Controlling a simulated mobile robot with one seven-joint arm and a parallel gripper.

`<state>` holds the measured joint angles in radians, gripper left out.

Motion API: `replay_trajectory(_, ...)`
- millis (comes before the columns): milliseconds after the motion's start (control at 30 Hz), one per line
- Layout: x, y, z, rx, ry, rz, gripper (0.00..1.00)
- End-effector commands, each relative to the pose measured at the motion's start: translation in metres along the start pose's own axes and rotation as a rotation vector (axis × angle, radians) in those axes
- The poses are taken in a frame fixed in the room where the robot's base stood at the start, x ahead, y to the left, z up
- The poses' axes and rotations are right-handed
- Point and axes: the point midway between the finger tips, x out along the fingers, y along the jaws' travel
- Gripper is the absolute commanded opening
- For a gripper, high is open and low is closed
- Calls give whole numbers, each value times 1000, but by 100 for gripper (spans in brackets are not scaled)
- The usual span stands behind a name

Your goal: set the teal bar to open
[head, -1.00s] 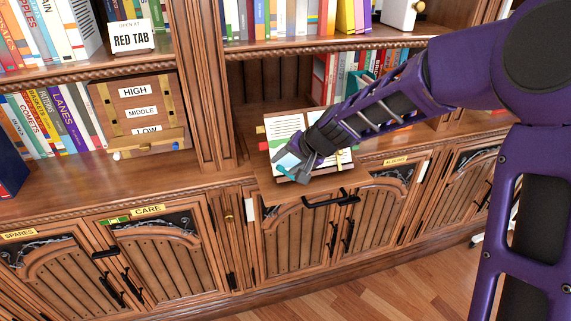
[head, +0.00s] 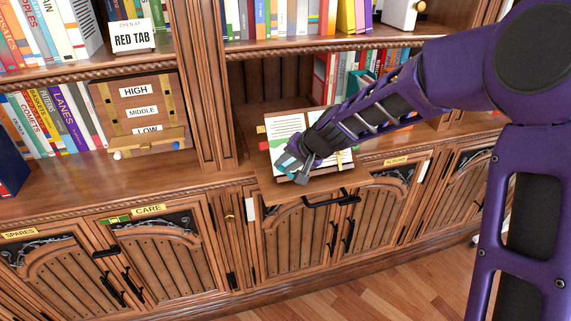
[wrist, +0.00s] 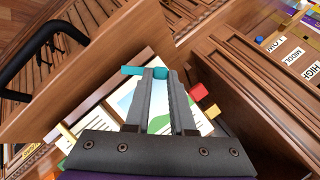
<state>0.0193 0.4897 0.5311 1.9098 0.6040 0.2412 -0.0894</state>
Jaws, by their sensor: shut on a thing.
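My gripper (head: 292,172) is over the lower left of an open book (head: 287,126) lying on a pulled-out wooden shelf. In the wrist view its two fingers (wrist: 159,76) are closed on the teal bar (wrist: 131,70), whose one end sticks out to the left and a piece of which shows between the fingertips. In the head view the teal bar is largely hidden by the fingers. The book shows a text page and a picture page, with red (wrist: 198,92) and yellow (wrist: 212,111) tabs at its edge.
The pulled-out shelf (head: 265,184) has a black handle (head: 325,199) on its front. A sign reading "OPEN AT RED TAB" (head: 131,37) stands on the upper left shelf. A wooden panel marked HIGH, MIDDLE, LOW (head: 112,103) stands at left. Closed cabinet doors (head: 296,240) are below.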

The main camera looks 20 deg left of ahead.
Motion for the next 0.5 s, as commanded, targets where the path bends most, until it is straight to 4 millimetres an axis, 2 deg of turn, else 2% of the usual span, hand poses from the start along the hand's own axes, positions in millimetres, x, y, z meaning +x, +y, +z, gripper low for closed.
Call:
replay_trajectory(267, 0, -3, 3, -73, -1, 30, 0)
replay_trajectory(500, 3, -5, 11, -233, -1, 99, 0)
